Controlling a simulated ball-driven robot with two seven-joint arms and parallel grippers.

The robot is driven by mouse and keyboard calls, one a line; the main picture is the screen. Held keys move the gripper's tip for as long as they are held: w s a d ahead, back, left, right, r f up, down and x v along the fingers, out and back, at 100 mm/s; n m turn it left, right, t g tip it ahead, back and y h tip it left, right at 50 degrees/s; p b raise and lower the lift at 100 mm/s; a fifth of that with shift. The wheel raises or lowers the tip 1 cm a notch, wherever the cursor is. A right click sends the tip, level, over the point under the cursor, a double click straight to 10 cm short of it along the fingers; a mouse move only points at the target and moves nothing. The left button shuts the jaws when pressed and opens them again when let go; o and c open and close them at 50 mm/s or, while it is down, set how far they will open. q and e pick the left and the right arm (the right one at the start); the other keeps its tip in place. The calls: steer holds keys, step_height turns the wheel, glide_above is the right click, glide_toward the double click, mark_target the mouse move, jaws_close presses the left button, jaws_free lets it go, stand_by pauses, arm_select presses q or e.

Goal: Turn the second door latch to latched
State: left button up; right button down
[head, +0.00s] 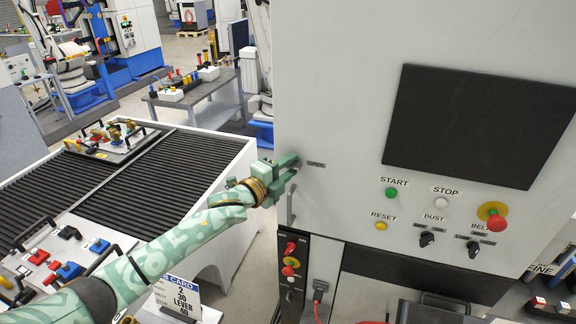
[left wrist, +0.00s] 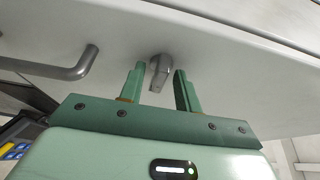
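A small grey latch knob (left wrist: 159,70) sticks out from the pale machine door in the left wrist view. My left gripper (left wrist: 160,74) is open, with one green finger on each side of the knob. Narrow gaps show between the fingers and the knob, and I see no clear grip on it. There the gripper hides the knob. My right gripper is not in view.
A grey bar handle (left wrist: 75,66) is left of the knob in the left wrist view; it shows below my gripper in the head view (head: 291,205). Buttons, switches and a dark screen (head: 480,120) are to the right. A ribbed black tray table (head: 160,170) stands left.

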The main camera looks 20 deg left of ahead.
arm_select(q)
steer(key=c, duration=0.7)
steer(key=shift+f, duration=0.1)
steer(key=n+b, duration=0.1)
steer(key=n, duration=0.1)
steer(key=n+t+b, duration=0.1)
steer(key=n, duration=0.1)
steer(key=shift+d+f+b, duration=0.1)
steer(key=shift+f+b, duration=0.1)
steer(key=shift+b, duration=0.2)
steer(key=n+t+b, duration=0.1)
steer(key=n, duration=0.1)
steer(key=n+t+b, duration=0.1)
steer(key=n, duration=0.2)
steer(key=shift+f+y, duration=0.1)
steer(key=shift+y, duration=0.2)
steer(key=n+t+y, duration=0.1)
steer(key=n, duration=0.2)
steer(key=n+t+y, duration=0.1)
steer(key=n, duration=0.2)
steer(key=shift+d+b, duration=0.15)
steer(key=shift+b, duration=0.15)
steer(key=n+y, duration=0.2)
steer(key=n, duration=0.1)
steer(key=n+t+y, duration=0.1)
steer(key=n+y, duration=0.1)
steer(key=n, duration=0.2)
steer(key=shift+d, duration=0.1)
steer(key=shift+n+p, duration=0.3)
steer(key=shift+n, duration=0.2)
